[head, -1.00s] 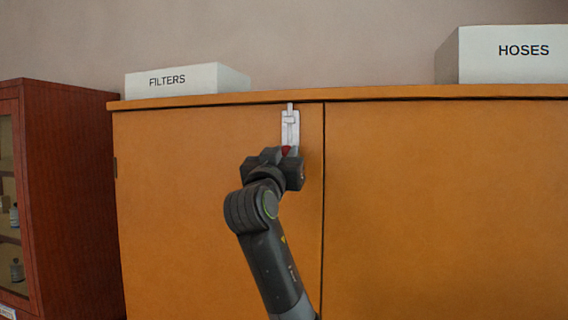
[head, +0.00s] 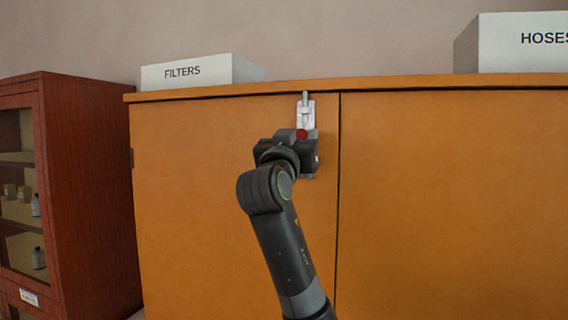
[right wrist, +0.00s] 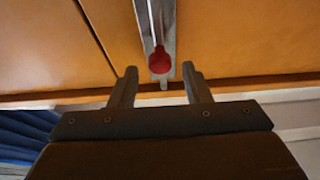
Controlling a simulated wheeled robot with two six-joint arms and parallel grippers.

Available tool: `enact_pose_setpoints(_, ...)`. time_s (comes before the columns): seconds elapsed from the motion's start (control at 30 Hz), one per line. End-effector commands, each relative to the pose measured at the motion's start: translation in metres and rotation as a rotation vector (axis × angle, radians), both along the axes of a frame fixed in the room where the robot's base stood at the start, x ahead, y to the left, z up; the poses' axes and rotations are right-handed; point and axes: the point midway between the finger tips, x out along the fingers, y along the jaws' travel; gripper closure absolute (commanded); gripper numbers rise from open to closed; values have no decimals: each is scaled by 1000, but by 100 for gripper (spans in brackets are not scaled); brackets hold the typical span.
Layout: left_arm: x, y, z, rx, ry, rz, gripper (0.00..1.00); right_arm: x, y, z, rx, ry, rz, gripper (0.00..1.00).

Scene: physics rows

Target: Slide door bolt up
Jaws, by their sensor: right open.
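The door bolt is a pale metal strip (head: 304,115) upright on the orange cabinet door, near the seam and the top edge. Its rod tip reaches up to the cabinet's top lip. The red knob (head: 302,133) sits low on the visible upper part of the strip. It also shows in the right wrist view (right wrist: 160,60). My right gripper (head: 303,141) is at the knob and hides part of the strip behind it. In the right wrist view its two fingers (right wrist: 160,74) are open, one each side of the knob, with gaps. My left gripper is out of view.
A white FILTERS box (head: 200,72) and a white HOSES box (head: 520,45) stand on the cabinet top. A dark red glass-fronted cabinet (head: 85,190) stands at the left. The orange door (head: 450,200) right of the seam is clear.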

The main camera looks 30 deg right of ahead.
Motion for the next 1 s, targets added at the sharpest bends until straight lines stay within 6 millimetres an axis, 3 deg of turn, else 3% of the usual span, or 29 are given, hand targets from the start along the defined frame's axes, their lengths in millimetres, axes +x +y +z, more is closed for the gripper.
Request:
enact_pose_setpoints(0.6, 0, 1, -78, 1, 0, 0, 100, -73, 87, -53, 2, -3, 7, 56)
enact_pose_setpoints(0.8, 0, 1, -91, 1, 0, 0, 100, -90, 107, -61, 0, -2, 4, 56)
enact_pose_setpoints(1.0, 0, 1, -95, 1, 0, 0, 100, -97, 114, -63, 0, -1, 1, 56)
